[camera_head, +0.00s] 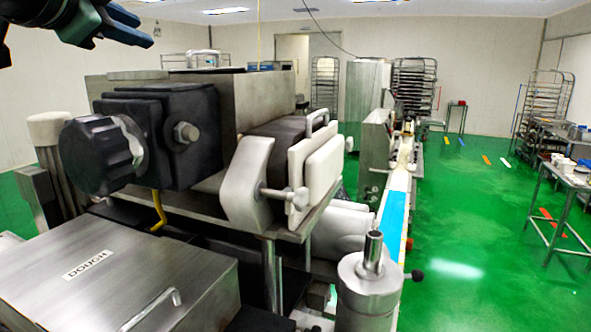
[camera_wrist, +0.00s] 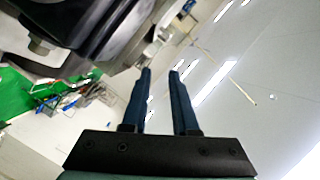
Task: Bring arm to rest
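My gripper (camera_head: 146,31) is raised at the top left of the head view, above and behind the large black knob (camera_head: 97,155) of the encrusting machine. In the wrist view, its two dark blue fingers (camera_wrist: 160,71) stand apart with nothing between them. The gripper is open and empty, and no part of the machine touches the fingers. Most of my arm is outside the head view.
The steel machine body (camera_head: 245,95) fills the left and middle. A lidded box marked DOUGH (camera_head: 100,280) is at the lower left. A conveyor with a blue belt (camera_head: 393,215) runs away from it. A side table (camera_head: 565,180) stands right; green floor (camera_head: 470,230) between is clear.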

